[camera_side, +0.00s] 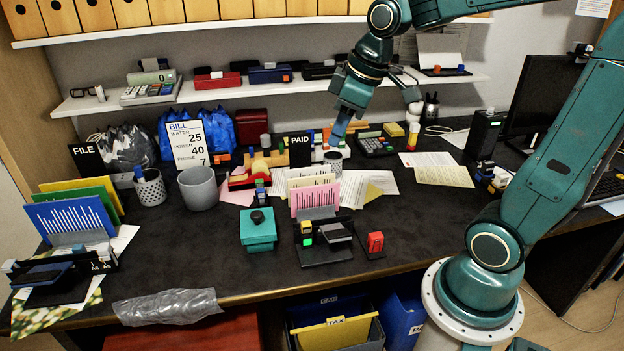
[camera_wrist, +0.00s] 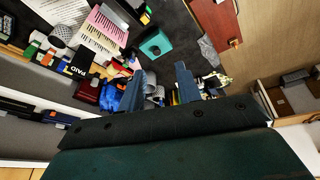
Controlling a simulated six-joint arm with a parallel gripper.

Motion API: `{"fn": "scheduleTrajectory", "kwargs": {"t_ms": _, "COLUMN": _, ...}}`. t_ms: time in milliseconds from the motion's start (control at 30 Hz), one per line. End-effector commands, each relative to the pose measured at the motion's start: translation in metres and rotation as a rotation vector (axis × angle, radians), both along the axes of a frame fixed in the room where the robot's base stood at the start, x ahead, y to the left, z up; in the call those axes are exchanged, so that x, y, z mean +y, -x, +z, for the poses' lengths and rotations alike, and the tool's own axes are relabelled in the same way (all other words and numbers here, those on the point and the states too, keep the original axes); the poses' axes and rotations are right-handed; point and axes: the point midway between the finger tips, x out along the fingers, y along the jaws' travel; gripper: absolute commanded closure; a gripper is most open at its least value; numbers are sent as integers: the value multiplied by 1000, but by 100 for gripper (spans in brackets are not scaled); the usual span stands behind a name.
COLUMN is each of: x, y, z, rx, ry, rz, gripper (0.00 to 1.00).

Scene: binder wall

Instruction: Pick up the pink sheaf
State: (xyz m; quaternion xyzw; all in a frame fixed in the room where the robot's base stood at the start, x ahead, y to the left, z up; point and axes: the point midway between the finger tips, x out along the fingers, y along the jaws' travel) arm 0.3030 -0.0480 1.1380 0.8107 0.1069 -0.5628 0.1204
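The pink sheaf (camera_side: 314,198) stands upright at the front of a group of cream sheaves (camera_side: 312,180), behind a small grey plate on the desk. Dark bars are printed on its face. In the wrist view the pink sheaf (camera_wrist: 106,24) lies at the upper left. My gripper (camera_side: 340,130) hangs above the back of the desk, below the shelf's front edge, behind and above the sheaf and apart from it. In the wrist view its two fingers (camera_wrist: 159,88) are spread, with nothing held between them.
A black device (camera_side: 325,240) stands just in front of the sheaf, with a teal box (camera_side: 258,230) to its left. The PAID sign (camera_side: 299,150) and a pen cup (camera_side: 333,162) stand behind. A shelf (camera_side: 200,93) runs along the wall.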

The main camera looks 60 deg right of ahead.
Motion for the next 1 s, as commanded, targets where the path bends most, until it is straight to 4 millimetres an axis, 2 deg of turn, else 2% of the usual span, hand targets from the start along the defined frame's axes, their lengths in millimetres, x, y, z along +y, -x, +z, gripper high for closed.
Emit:
{"fn": "scheduleTrajectory", "kwargs": {"t_ms": 200, "x": -32, "y": -38, "z": -20, "rx": 33, "ry": -2, "rz": 92, "gripper": 66}}
{"fn": "scheduleTrajectory", "kwargs": {"t_ms": 500, "x": -83, "y": -79, "z": -59, "rx": 53, "ry": -21, "rz": 222, "gripper": 66}}
{"fn": "scheduleTrajectory", "kwargs": {"t_ms": 700, "x": -121, "y": -98, "z": -93, "rx": 50, "ry": -41, "rz": 304, "gripper": 66}}
{"fn": "scheduleTrajectory", "kwargs": {"t_ms": 1000, "x": -176, "y": -114, "z": -150, "rx": 24, "ry": -75, "rz": 417, "gripper": 66}}
